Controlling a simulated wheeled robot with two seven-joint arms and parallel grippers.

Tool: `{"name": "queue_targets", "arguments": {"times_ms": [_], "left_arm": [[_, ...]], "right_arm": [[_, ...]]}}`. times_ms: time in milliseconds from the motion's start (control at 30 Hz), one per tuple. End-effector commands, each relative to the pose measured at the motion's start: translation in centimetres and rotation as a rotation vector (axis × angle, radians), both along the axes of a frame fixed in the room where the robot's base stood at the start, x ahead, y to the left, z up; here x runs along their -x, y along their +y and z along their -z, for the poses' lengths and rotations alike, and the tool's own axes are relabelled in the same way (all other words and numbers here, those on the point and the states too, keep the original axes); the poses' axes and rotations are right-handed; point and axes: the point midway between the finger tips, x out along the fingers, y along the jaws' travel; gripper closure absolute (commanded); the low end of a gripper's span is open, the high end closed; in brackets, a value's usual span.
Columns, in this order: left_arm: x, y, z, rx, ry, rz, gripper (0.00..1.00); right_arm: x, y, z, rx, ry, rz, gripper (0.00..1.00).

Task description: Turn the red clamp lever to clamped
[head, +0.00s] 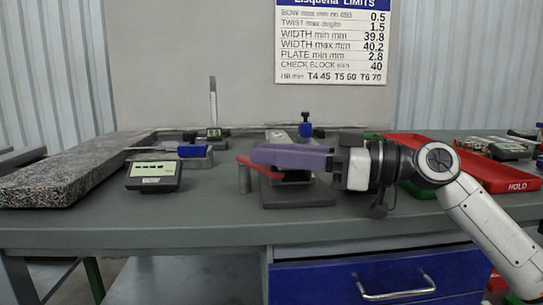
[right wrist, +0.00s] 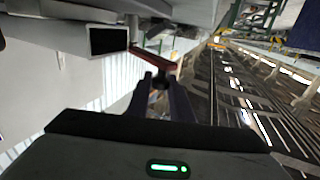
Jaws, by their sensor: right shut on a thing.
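The red clamp lever (head: 246,161) shows at the left front of a dark clamp fixture (head: 298,194) on the bench. A short grey post (head: 244,181) stands under its left end. My right gripper (head: 256,155) comes in from the right, above the fixture, with its purple fingers pointing left. It is shut on the lever; the fingers hide much of the lever and the fixture's top. In the right wrist view the red lever (right wrist: 152,56) crosses at the fingertips (right wrist: 160,80). My left gripper is not in view.
A red tray marked HOLD (head: 505,180) lies at the right. The bench front left of the fixture is clear.

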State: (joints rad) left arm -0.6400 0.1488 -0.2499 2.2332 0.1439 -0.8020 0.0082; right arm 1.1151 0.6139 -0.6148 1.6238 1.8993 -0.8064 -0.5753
Motion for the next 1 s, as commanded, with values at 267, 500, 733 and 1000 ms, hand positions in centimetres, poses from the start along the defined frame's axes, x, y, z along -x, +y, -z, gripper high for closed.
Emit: {"name": "queue_targets", "arguments": {"times_ms": [267, 500, 733, 1000], "left_arm": [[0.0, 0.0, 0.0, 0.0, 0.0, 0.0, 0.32], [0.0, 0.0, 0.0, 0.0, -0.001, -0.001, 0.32], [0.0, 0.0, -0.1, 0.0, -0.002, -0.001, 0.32], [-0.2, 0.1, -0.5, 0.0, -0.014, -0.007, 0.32]], "right_arm": [[0.0, 0.1, 0.0, 0.001, 0.001, -0.001, 0.7], [0.0, 0.1, 0.0, 0.0, 0.001, 0.0, 0.61], [0.3, -1.0, 0.0, 0.001, 0.001, 0.002, 0.61], [2.1, -5.7, 0.1, 0.0, 0.002, 0.003, 0.61]]}}
